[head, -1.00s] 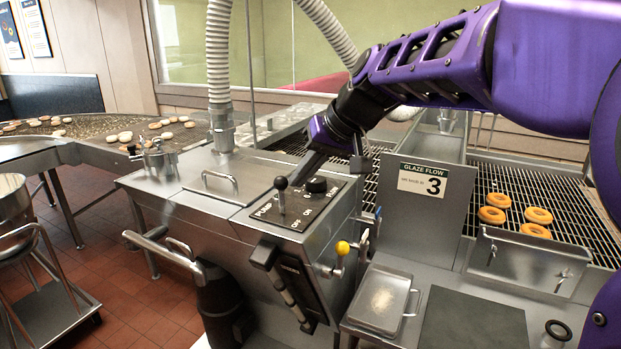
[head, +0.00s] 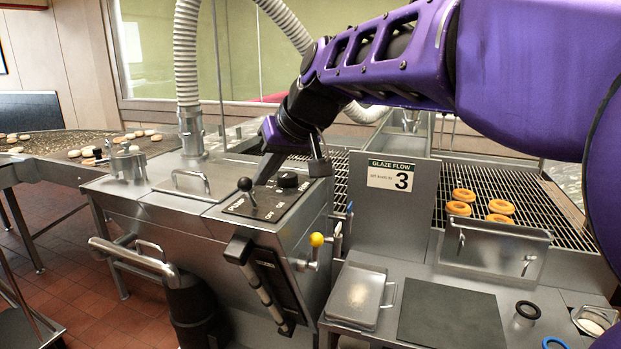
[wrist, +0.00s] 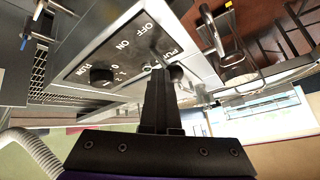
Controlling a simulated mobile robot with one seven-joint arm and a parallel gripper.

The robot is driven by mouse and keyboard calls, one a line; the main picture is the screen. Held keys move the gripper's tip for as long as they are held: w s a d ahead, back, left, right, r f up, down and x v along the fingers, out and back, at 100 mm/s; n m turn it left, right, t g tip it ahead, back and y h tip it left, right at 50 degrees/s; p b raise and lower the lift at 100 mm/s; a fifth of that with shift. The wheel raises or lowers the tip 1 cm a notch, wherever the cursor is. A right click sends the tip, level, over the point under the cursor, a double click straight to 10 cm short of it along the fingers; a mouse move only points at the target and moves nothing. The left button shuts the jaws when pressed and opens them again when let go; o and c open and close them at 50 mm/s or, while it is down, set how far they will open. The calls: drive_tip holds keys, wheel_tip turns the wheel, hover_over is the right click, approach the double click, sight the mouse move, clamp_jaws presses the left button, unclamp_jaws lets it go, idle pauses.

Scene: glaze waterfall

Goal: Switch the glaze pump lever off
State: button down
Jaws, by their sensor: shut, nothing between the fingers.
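The glaze pump lever (head: 246,186) is a short stick with a black ball top on the dark control panel (head: 234,205). It leans slightly left in the head view. My gripper (head: 261,181) is shut and empty, pointing down just right of the lever's ball. In the wrist view the shut fingers (wrist: 157,77) are over the panel, beside the lever's dark ball (wrist: 176,74), which they partly hide. I cannot tell whether they touch it. The printed words PUMP, ON and OFF show near it.
A black rotary knob (head: 288,180) sits right of my gripper. A lidded steel tray (head: 356,298) and the Glaze Flow 3 sign (head: 390,175) are to the right. Doughnuts (head: 500,207) lie on the rack.

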idle(0.6)
drive_tip(key=shift+w+d+f, duration=0.2)
drive_tip(key=shift+w+f, duration=0.05)
drive_tip(key=shift+w, duration=0.5)
drive_tip(key=shift+d+r, duration=0.1)
